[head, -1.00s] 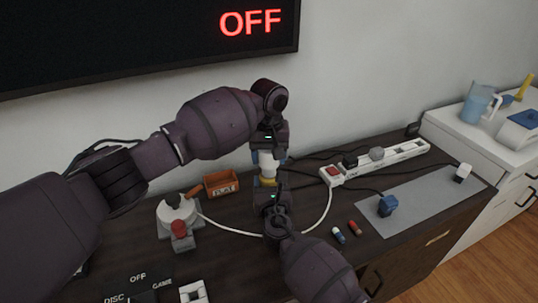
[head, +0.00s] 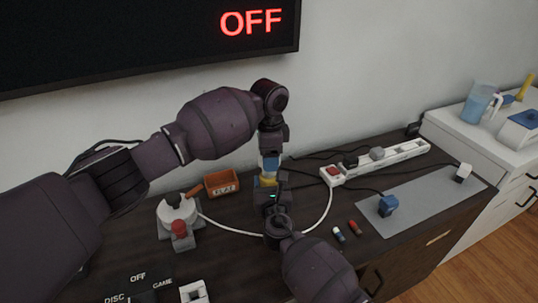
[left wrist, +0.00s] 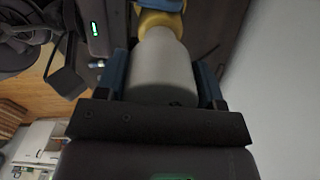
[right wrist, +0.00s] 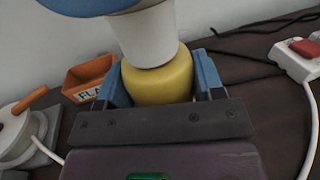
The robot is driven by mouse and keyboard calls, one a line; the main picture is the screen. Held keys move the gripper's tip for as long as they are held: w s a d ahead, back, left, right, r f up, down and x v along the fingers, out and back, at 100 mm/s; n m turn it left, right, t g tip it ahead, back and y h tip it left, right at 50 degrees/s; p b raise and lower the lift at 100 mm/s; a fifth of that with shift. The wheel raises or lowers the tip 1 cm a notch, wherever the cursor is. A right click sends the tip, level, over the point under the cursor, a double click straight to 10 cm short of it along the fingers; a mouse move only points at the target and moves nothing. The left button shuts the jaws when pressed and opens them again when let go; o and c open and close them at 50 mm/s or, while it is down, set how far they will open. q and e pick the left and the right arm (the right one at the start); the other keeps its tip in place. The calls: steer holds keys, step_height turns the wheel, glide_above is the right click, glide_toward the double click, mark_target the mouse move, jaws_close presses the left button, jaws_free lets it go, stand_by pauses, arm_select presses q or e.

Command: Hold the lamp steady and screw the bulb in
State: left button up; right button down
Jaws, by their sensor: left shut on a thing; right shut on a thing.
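The white bulb (left wrist: 165,68) sits between the blue fingers of my left gripper (head: 270,163), which reaches down from above and is shut on it. The bulb's lower end meets the top of the yellow lamp (right wrist: 158,82), and it also shows in the right wrist view (right wrist: 147,35). How deep it sits in the lamp is hidden. The lamp also shows in the left wrist view (left wrist: 160,20). My right gripper (head: 268,186) is shut on the yellow body from the front, directly below the left gripper. The lamp looks roughly upright; its lower part is hidden.
An orange tray (head: 222,183) and a white reel (head: 177,211) with a white cord stand to the left. A power strip (head: 380,160), a grey mat (head: 420,201) with a blue plug (head: 387,205), and small cylinders (head: 355,227) lie right. The dark screen (head: 150,35) reads OFF.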

arm_select(q)
steer(key=m, duration=0.7)
steer(key=shift+r, duration=0.1)
steer(key=m, duration=1.3)
steer(key=shift+d, duration=0.1)
steer(key=m, duration=0.6)
steer(key=o, duration=0.9)
